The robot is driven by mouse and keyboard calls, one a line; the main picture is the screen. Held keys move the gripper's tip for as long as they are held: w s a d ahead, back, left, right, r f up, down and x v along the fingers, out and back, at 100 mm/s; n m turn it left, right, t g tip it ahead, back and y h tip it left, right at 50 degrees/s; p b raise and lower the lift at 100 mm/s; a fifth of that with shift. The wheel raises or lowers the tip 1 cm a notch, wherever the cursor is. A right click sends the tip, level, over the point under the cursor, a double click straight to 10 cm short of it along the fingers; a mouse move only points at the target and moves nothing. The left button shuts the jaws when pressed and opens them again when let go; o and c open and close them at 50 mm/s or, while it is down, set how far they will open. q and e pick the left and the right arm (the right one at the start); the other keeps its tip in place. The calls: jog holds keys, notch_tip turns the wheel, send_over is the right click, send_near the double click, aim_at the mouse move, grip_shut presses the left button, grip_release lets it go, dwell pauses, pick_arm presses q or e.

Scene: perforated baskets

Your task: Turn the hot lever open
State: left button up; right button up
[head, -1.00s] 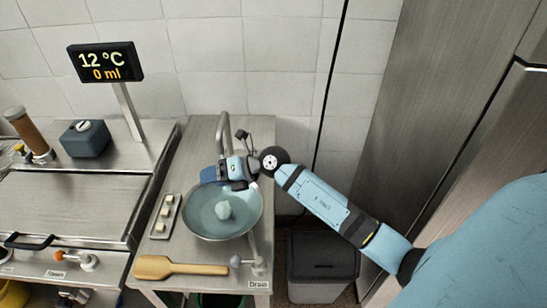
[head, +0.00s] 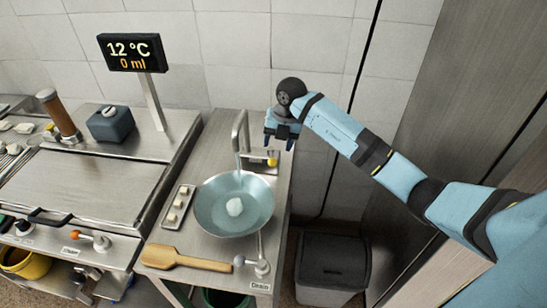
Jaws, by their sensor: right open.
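The metal faucet (head: 241,128) stands at the back of the counter, its spout over a round pan of water (head: 206,208) with a pale lump in it. A thin pale streak, like running water, drops from the spout into the pan. A small lever with a yellow and red tip (head: 272,161) shows right of the spout; its hot marking is not readable. My right gripper (head: 279,144) is open and empty, pointing down just above and behind that tip. I cannot tell whether they touch. My left gripper is not in view.
A display (head: 134,52) reads 12 °C and 0 ml. A small tray with pale cubes (head: 178,207) and a wooden paddle (head: 187,260) lie beside the pan. A drain lever (head: 260,266) is at the front edge. A grey bin (head: 331,267) stands right of the counter.

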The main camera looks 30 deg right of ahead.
aim_at(273, 158)
jog(key=f, duration=0.5)
jog(key=w+a+f, duration=0.1)
jog(key=f, duration=0.1)
jog(key=shift+f+p, duration=0.3)
jog(key=shift+p, duration=0.05)
grip_shut()
